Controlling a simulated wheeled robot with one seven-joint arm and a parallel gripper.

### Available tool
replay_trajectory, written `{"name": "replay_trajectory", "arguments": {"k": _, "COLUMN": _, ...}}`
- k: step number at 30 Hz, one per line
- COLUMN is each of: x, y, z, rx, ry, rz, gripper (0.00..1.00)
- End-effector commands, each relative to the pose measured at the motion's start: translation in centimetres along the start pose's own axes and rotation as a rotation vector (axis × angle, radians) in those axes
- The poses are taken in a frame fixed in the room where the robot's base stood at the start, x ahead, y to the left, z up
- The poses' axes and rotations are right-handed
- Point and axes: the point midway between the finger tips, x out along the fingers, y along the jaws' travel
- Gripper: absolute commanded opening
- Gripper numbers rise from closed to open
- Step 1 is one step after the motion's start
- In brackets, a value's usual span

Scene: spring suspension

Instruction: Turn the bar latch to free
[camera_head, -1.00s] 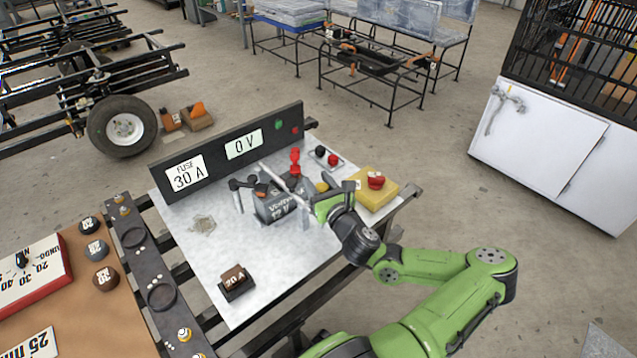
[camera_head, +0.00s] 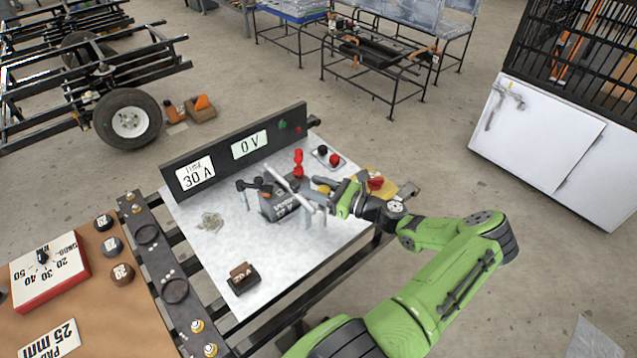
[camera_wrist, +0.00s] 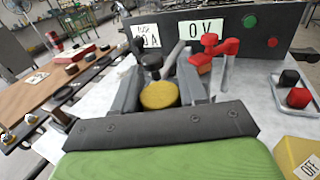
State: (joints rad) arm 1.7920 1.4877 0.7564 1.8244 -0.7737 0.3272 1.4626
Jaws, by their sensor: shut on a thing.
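The bar latch, a pale grey bar (camera_head: 290,183), lies slantwise over the grey battery (camera_head: 283,209) on the bench. A round yellow piece (camera_wrist: 158,96) sits at the near end of the latch area, and I cannot tell whether it is part of the bar. My gripper (camera_head: 323,190) reaches in from the right, its dark fingers on either side of the yellow piece. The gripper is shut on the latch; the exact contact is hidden. In the wrist view the grey bar (camera_wrist: 173,58) shows beyond the yellow piece.
A red terminal lever (camera_wrist: 220,48) and a black lever (camera_wrist: 152,63) stand close beyond the fingers. A yellow box with a red button (camera_head: 375,183) is beside my wrist. A fuse panel (camera_head: 235,150) backs the bench.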

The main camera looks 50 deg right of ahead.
Motion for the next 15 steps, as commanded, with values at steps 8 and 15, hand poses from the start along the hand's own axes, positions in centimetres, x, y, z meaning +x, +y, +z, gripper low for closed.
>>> {"name": "replay_trajectory", "arguments": {"k": 8, "x": -0.01, "y": 0.33, "z": -0.33, "rx": -0.003, "ry": -0.001, "rz": 0.259, "gripper": 0.11}}
{"name": "replay_trajectory", "arguments": {"k": 15, "x": -0.08, "y": 0.75, "z": -0.38, "rx": -0.001, "ry": -0.006, "rz": 0.484, "gripper": 0.11}}
